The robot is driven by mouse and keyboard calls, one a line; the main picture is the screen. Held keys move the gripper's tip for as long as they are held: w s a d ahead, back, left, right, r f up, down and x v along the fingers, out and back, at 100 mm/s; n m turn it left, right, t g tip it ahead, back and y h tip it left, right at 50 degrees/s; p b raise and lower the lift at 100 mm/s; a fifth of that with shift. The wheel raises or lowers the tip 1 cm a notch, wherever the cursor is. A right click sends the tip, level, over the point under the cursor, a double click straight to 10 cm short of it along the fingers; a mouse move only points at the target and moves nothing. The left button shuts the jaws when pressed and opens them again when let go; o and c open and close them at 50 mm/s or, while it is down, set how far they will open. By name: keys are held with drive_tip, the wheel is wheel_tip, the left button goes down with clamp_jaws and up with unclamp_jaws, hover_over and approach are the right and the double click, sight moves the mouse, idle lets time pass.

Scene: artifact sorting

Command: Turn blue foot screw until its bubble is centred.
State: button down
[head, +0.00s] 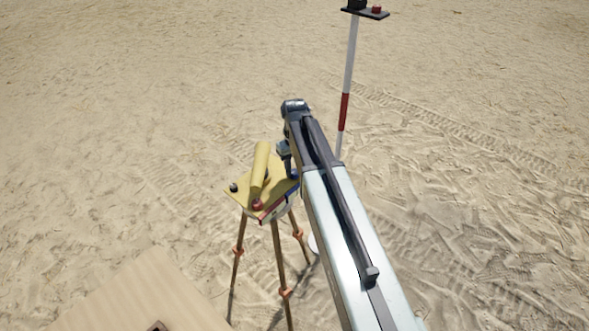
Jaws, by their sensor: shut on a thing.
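A yellow levelling instrument (260,172) sits on a yellow plate (240,195) on top of a wooden tripod (278,262). The blue foot screw (294,177) is at the plate's right corner, partly hidden by my arm. My gripper (288,168) points down over that corner and is shut on the blue foot screw; its fingertips are mostly hidden. A red foot screw (257,204) is at the front corner and a dark one (234,187) at the left. Red and blue strips line the plate's front right edge; the bubble is too small to read.
A red and white pole (344,110) with a small dark platform (365,12) on top stands behind and right of the tripod. A pale wooden board (140,295) lies at the lower left. Open sand with tyre tracks surrounds everything.

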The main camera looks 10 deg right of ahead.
drive_tip(key=m, duration=0.5)
drive_tip(key=shift+m, duration=0.4)
drive_tip(key=m, duration=0.5)
drive_tip(key=shift+a+m, duration=0.1)
drive_tip(key=shift+m, duration=0.2)
idle(0.4)
drive_tip(key=c, duration=1)
unclamp_jaws()
